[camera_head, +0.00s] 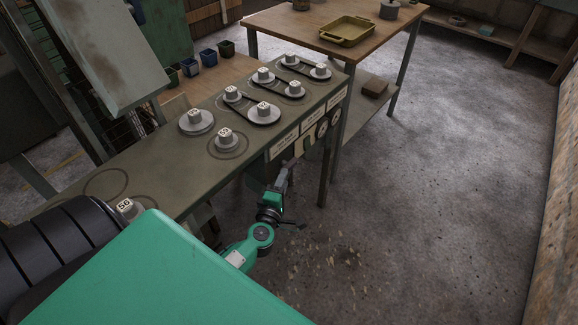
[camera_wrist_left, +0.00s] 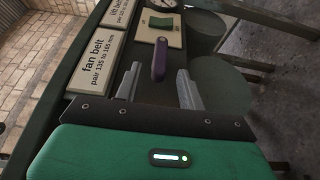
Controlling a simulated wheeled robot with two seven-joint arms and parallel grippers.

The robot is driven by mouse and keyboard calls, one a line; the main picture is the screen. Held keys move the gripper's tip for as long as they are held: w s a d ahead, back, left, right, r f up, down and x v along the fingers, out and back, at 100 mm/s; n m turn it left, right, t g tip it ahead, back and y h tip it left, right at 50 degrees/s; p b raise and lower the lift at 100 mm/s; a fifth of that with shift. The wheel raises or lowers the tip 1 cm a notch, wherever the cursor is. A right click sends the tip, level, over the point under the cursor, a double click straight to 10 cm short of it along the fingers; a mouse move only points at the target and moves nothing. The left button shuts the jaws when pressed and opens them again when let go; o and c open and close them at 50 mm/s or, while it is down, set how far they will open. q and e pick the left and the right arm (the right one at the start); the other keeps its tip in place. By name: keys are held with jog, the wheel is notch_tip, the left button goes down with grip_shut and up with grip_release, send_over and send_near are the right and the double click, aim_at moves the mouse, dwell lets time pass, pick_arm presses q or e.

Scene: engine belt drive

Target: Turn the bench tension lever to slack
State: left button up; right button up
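In the left wrist view, a purple lever handle (camera_wrist_left: 159,58) stands out from the bench's front panel, below a cream plate (camera_wrist_left: 173,40) with a green piece (camera_wrist_left: 161,22) on it. My left gripper (camera_wrist_left: 159,76) is open, with one finger on each side of the purple handle. Gaps show between the handle and both fingers, so it is not gripped. In the head view, my left gripper (camera_head: 284,178) is at the bench's front face, just below the label plates; the lever cannot be made out there. My right gripper is not in view.
The bench top (camera_head: 160,165) carries several pulleys, some joined by black belts. A "fan belt" label (camera_wrist_left: 97,60) is left of the gripper in the wrist view. Gauges (camera_head: 322,130) sit on the front panel. A wooden table (camera_head: 300,22) with a yellow tray (camera_head: 347,40) stands behind. Floor at right is clear.

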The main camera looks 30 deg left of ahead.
aim_at(289, 164)
pick_arm(q)
jog(key=x, duration=0.6)
jog(key=shift+w+a, duration=0.1)
jog(key=shift+w, duration=0.3)
grip_shut()
